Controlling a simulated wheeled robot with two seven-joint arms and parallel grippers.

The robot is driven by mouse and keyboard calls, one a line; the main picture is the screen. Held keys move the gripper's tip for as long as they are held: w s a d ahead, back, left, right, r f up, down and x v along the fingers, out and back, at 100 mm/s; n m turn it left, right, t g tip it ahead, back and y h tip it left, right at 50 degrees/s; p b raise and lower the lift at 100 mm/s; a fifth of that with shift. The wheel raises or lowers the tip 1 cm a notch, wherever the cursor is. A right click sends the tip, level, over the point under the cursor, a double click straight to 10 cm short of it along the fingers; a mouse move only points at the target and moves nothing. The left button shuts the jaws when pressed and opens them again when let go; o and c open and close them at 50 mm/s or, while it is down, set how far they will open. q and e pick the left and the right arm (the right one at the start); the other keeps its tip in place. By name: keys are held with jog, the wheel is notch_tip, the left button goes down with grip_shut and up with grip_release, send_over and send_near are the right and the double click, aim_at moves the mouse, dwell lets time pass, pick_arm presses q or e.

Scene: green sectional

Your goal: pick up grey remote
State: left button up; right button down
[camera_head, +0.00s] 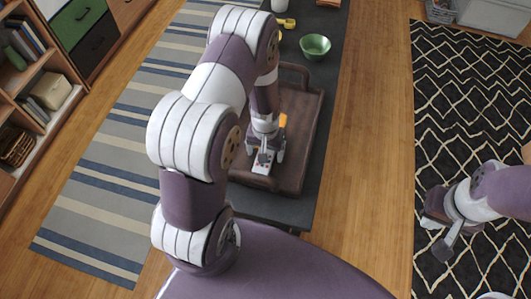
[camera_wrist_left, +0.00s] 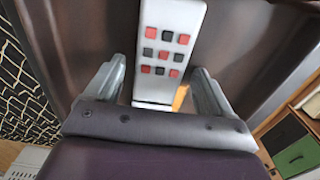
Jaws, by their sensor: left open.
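The grey remote (camera_head: 264,158) lies in a brown tray (camera_head: 312,150) on a dark table. In the left wrist view the remote (camera_wrist_left: 164,45) is pale, with red and dark buttons. My left gripper (camera_head: 266,156) is over the remote, pointing down into the tray. In the left wrist view my left gripper (camera_wrist_left: 157,78) is open, with one finger on each side of the remote and gaps visible between. My right gripper (camera_head: 438,232) is open and empty at the right, over the black patterned rug, far from the remote.
An orange item (camera_head: 283,120) lies in the tray close to my left gripper. A green bowl (camera_head: 315,47) and a yellow object (camera_head: 288,23) stand on the table (camera_head: 336,75) beyond the tray. A bookshelf (camera_head: 32,75) stands at the far left. The tray has raised walls.

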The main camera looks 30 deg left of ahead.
pick_arm(q)
jog(key=shift+d+r, duration=0.1)
jog(key=shift+d, duration=0.15)
jog(key=shift+a, duration=0.25)
jog(key=c, duration=1.2)
jog(key=shift+d, duration=0.1)
jog(key=shift+r, duration=0.1)
